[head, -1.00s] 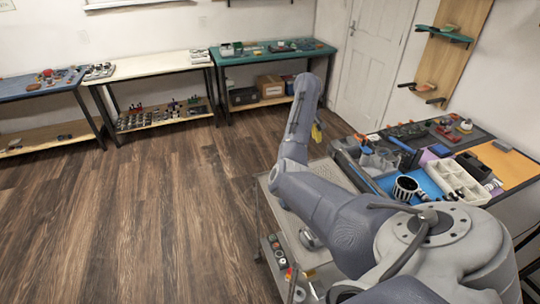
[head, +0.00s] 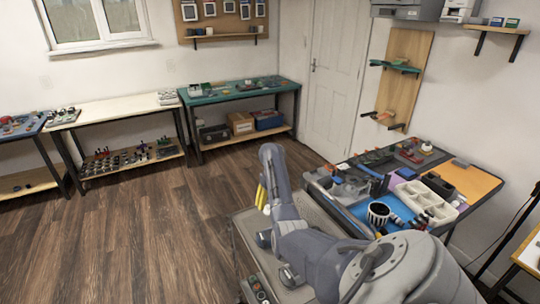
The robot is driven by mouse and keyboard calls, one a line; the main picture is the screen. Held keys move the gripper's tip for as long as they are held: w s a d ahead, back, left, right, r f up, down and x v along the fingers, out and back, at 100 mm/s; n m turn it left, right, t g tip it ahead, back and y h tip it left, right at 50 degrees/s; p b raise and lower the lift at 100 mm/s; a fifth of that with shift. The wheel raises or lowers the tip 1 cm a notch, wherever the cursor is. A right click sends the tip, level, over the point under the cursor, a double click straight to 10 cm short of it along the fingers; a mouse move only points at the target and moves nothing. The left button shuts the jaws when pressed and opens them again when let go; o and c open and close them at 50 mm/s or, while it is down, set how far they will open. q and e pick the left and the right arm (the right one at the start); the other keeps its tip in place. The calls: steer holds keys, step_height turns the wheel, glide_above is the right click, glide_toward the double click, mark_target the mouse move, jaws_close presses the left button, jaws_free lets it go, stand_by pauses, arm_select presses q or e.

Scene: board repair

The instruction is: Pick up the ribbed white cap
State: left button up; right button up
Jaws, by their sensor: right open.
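I cannot make out the ribbed white cap for certain. A small white rounded thing (head: 426,147) sits at the back of the workbench at the right, too small to tell if it is ribbed. My right gripper (head: 262,198), with yellow fingers, hangs at the far end of my grey arm, left of the workbench. It is open and apart from everything on the bench, with no object seen in it. My left gripper is out of view.
The workbench (head: 487,185) holds a black-and-white striped cup (head: 378,213), a white compartment tray (head: 427,202), a blue mat (head: 401,207) and dark tools. A teal-topped bench (head: 240,90) and a white-topped bench (head: 115,110) stand along the back wall. The wooden floor (head: 150,230) is clear.

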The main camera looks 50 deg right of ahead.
steer(key=shift+a+f, duration=0.15)
steer(key=shift+f, duration=2.6)
steer(key=c, duration=1)
